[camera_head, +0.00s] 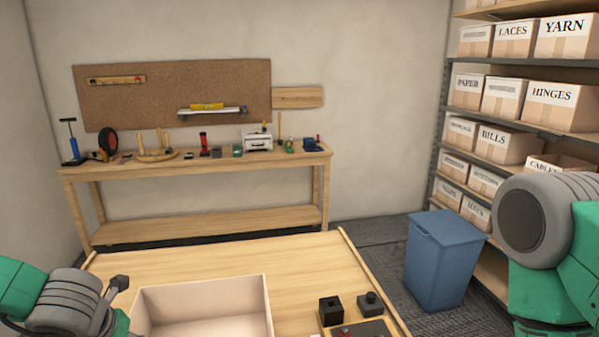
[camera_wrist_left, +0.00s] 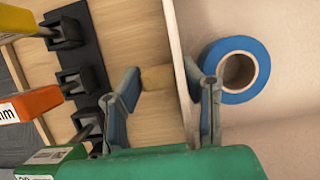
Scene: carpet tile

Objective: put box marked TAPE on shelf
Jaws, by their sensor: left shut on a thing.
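An open, pale box (camera_head: 205,284) stands on the near wooden table in the head view. No TAPE marking shows on its visible sides. In the left wrist view, the box's wall (camera_wrist_left: 181,60) runs between the fingers of my left gripper (camera_wrist_left: 163,70). It is shut on the box at this wall, one finger inside and one outside. A blue tape roll (camera_wrist_left: 258,72) lies inside the box. The shelf (camera_head: 567,135) stands at the right, with labelled boxes on its levels. My right arm is at the right edge; its gripper is out of view.
A blue bin (camera_head: 437,262) stands between table and shelf. Dark blocks (camera_head: 331,310) sit right of the box. A workbench (camera_head: 200,170) with tools is at the back wall.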

